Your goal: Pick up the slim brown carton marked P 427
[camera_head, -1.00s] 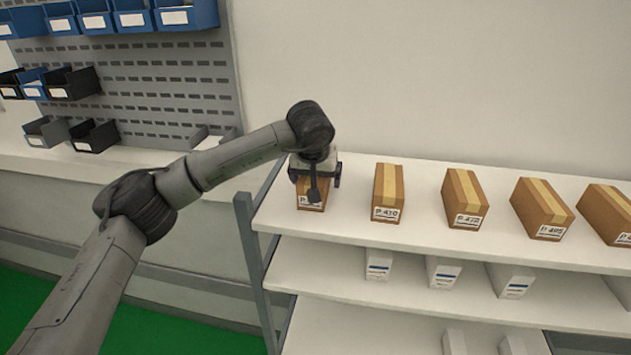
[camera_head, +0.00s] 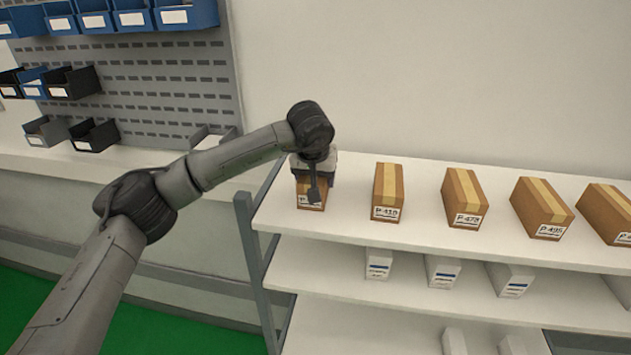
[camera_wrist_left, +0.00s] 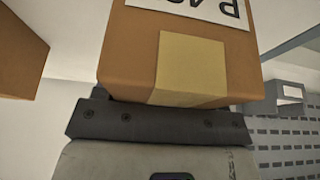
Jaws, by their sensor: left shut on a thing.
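A slim brown carton (camera_head: 312,191) stands at the left end of the top shelf, under my left gripper (camera_head: 314,178). Its white label is partly hidden by the gripper in the head view, so its full number cannot be read there. My left gripper is shut on this carton from above. In the left wrist view, the carton (camera_wrist_left: 125,63) with its tan tape strip fills the middle against the gripper body (camera_wrist_left: 155,125). Its label shows upside down and cut off, starting "P 4". It appears to rest on the shelf still. My right gripper is not in view.
More brown cartons stand in a row to the right on the white shelf (camera_head: 350,220), the nearest (camera_head: 388,190) with a clear gap. White boxes (camera_head: 443,271) sit on the shelf below. A grey post (camera_head: 249,250) bounds the rack's left side.

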